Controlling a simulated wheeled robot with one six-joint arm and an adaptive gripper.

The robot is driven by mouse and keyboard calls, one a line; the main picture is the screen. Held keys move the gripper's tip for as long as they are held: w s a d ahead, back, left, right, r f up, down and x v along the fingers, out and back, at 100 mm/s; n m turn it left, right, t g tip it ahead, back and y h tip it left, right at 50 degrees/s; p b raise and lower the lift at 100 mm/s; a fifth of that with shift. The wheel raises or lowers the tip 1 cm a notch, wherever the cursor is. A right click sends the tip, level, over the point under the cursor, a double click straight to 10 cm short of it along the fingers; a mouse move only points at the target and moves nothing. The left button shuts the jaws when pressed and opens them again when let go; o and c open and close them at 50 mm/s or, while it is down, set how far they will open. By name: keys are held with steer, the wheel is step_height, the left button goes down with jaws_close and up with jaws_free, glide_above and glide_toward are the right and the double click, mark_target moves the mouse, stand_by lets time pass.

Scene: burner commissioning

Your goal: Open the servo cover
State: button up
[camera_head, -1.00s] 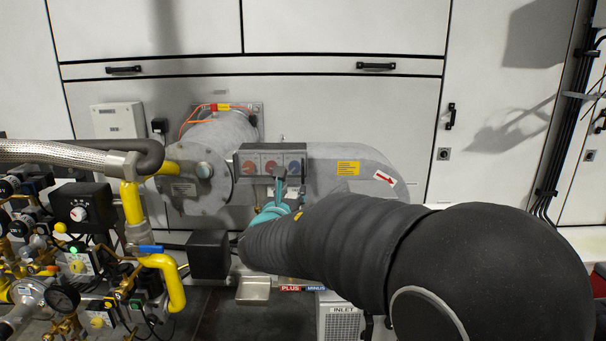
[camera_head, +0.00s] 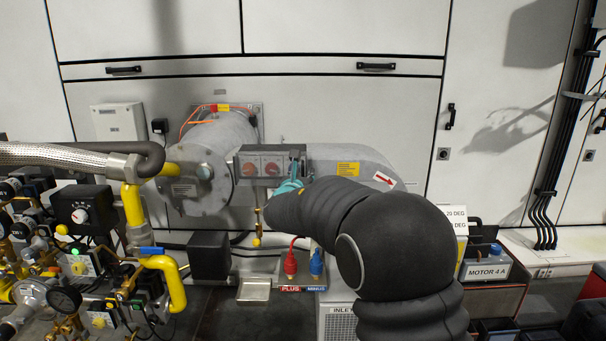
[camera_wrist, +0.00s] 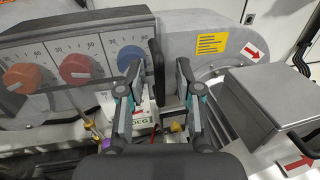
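No part is labelled as the servo cover. A grey dial box (camera_head: 262,165) is mounted on the front of the burner housing. In the wrist view the dial box (camera_wrist: 60,28) carries an orange, a red and a blue dial. A black upright bar (camera_wrist: 155,62) stands at its right end. My gripper (camera_wrist: 159,72) is open, its teal-and-grey fingers apart, with the bar between or just beyond them; contact cannot be told. In the head view my gripper (camera_head: 290,186) is at the box's lower right, partly hidden by my arm.
A grey lidded box (camera_wrist: 270,95) with a black handle sits right of my gripper. Yellow pipes (camera_head: 133,203) and valves crowd the left. A red plug (camera_head: 290,262) and a blue plug (camera_head: 316,262) stand below the gripper. A motor box (camera_head: 487,268) is at right.

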steer(key=shift+w, duration=0.1)
jaws_close()
steer(key=shift+a, duration=0.1)
